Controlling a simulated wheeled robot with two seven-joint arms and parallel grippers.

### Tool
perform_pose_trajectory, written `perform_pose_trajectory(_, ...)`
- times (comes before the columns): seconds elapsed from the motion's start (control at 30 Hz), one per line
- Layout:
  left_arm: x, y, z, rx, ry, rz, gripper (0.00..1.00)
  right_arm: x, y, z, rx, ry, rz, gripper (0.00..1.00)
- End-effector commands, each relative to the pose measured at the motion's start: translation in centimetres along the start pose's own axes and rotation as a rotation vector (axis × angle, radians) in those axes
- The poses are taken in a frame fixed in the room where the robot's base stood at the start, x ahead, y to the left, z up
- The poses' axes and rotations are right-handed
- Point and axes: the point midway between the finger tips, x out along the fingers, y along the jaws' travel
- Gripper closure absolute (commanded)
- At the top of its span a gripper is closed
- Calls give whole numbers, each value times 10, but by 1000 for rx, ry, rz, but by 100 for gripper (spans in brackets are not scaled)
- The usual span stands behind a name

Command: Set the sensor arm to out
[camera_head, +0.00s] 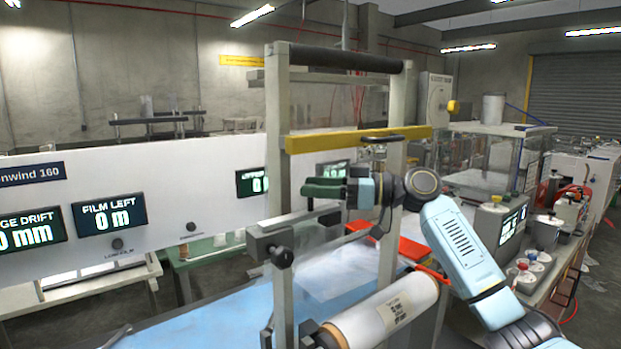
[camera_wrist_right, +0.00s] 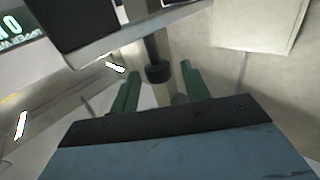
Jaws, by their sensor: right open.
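My right gripper (camera_head: 322,187) reaches in from the right in the head view, its green fingers pointing left between the uprights of the film frame. It is open. In the right wrist view its two green fingers (camera_wrist_right: 160,74) stand apart, with a dark rod ending in a black knob (camera_wrist_right: 159,73) showing between them; whether they touch it I cannot tell. A grey arm with a block (camera_head: 270,241) and black knob sits at the left upright, just below the gripper; it looks like the sensor arm. My left gripper is out of view.
A yellow bar (camera_head: 350,139) with a black handle crosses the frame above my gripper. A film roll (camera_head: 385,310) lies below. A white display panel (camera_head: 190,195) stands behind on the left. The right bench (camera_head: 540,270) is crowded with equipment.

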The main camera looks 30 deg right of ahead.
Motion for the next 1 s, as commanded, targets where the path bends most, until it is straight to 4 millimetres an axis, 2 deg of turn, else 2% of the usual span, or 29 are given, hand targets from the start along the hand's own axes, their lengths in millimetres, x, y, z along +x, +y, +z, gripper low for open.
perform_pose_trajectory(0.07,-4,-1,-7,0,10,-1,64,8,0,-1,1,-1,0,53)
perform_pose_trajectory(0.17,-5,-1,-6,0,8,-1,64,13,0,0,0,0,1,53)
perform_pose_trajectory(0.47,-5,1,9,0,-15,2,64,15,0,1,-1,-1,1,53)
perform_pose_trajectory(0.8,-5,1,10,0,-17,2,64,15,0,1,-1,-1,1,98)
perform_pose_trajectory(1.0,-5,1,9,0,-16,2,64,15,0,1,-1,-2,1,100)
